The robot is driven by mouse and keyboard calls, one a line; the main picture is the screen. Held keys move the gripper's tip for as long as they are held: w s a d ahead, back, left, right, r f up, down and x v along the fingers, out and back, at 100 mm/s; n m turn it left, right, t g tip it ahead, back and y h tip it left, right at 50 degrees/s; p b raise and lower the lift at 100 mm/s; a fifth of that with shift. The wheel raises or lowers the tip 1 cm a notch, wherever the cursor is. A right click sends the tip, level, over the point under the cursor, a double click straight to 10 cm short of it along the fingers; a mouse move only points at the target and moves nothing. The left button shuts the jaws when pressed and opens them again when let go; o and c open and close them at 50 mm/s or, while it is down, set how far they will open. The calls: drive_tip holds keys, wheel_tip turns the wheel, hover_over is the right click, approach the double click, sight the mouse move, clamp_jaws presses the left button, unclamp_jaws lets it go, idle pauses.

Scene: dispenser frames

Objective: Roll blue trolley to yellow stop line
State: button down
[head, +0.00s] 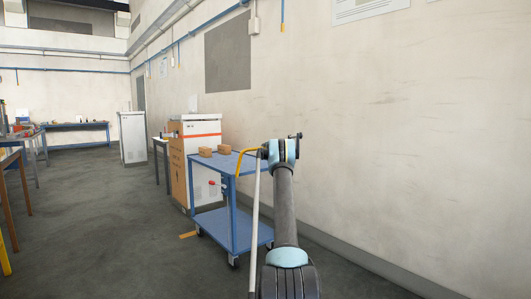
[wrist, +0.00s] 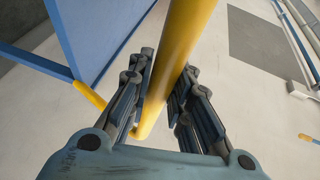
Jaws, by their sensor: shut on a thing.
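The blue trolley (head: 228,229) stands upright on its wheels, left of my arm and near the right wall. It has two shelves and a yellow handle (head: 240,158) at its near end. My gripper (head: 262,153) is at this handle. In the wrist view the yellow handle (wrist: 182,45) runs between the two fingers of my gripper (wrist: 166,70), which are shut on it. Part of the blue trolley (wrist: 100,30) shows at the upper left there. A short yellow-orange strip (head: 188,235), seemingly the stop line, lies on the floor by the trolley's far left wheel; the trolley may hide the rest.
Two small brown boxes (head: 224,149) sit on the trolley's top shelf. A white cabinet with an orange stripe (head: 196,131) and brown side stands just behind the trolley. Workbenches (head: 32,140) line the left. The grey floor (head: 115,225) left of the trolley is clear.

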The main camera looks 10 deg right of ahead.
drive_tip(key=shift+w+d, duration=0.2)
drive_tip(key=shift+w, duration=0.05)
drive_tip(key=shift+a, duration=0.1)
drive_tip(key=c, duration=1.4)
unclamp_jaws()
drive_tip(key=shift+a+f, duration=0.1)
drive_tip(key=shift+f, duration=0.05)
drive_tip(key=shift+c, duration=0.2)
drive_tip(key=shift+a, duration=0.2)
drive_tip(key=s+r, duration=0.2)
drive_tip(key=s, duration=0.9)
drive_tip(key=shift+s+d, duration=0.25)
drive_tip(key=shift+s, duration=0.05)
